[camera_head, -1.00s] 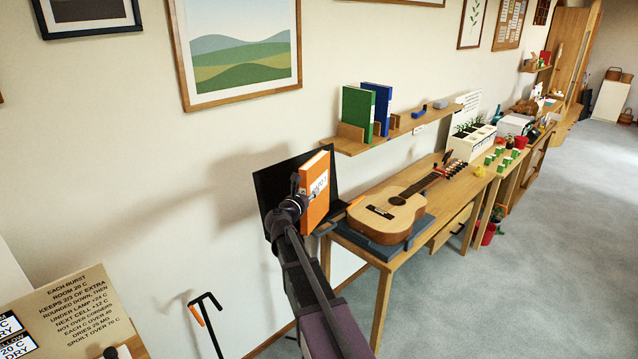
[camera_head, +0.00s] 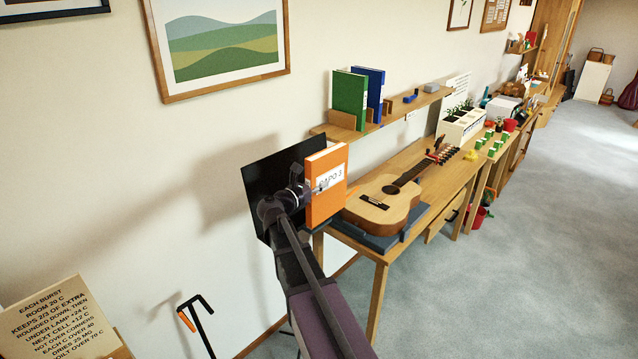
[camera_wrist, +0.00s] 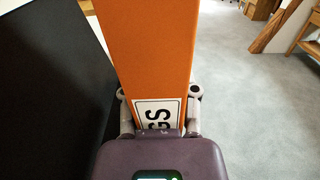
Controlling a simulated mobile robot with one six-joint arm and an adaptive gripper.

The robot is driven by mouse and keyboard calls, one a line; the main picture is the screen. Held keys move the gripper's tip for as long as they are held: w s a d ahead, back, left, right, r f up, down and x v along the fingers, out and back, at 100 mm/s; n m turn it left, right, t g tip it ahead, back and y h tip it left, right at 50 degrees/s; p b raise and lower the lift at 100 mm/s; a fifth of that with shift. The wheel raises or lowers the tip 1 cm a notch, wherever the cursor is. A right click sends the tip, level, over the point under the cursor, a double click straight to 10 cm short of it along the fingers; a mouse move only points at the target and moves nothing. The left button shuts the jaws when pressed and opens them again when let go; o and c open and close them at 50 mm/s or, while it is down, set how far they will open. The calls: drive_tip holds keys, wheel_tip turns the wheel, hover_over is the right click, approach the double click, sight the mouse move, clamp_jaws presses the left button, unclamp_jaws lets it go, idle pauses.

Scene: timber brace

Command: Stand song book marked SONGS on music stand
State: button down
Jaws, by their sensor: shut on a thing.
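An orange book (camera_head: 324,207) stands upright in my gripper (camera_head: 318,189). Its cover label in the head view seems to read CAPO 3. In the wrist view, the book (camera_wrist: 146,45) has a white label with the letters GS showing and the rest hidden by my gripper. My gripper (camera_wrist: 160,108) is shut on the book's label end, one finger on each side. The black panel of the music stand (camera_head: 268,172) is behind and left of the book in the head view. It fills the left of the wrist view (camera_wrist: 45,90). I cannot tell whether the book touches the stand.
A guitar (camera_head: 385,205) lies on a wooden table (camera_head: 375,255) to the right of the book. Above is a wall shelf (camera_head: 340,133) with a green book (camera_head: 349,98) and a blue book (camera_head: 371,88). An orange-gripped black stand (camera_head: 196,325) is at lower left. Floor at right is clear.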

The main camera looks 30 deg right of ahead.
drive_tip(key=shift+w, duration=0.2)
drive_tip(key=w+a+f+b, duration=0.3)
drive_tip(key=w+f+b, duration=0.1)
drive_tip(key=w, duration=0.4)
drive_tip(key=shift+f+b, duration=0.3)
idle(0.9)
drive_tip(key=shift+c, duration=1.4)
unclamp_jaws()
drive_tip(key=shift+a, duration=0.2)
drive_tip(key=v, duration=1.1)
drive_tip(key=shift+a, duration=0.35)
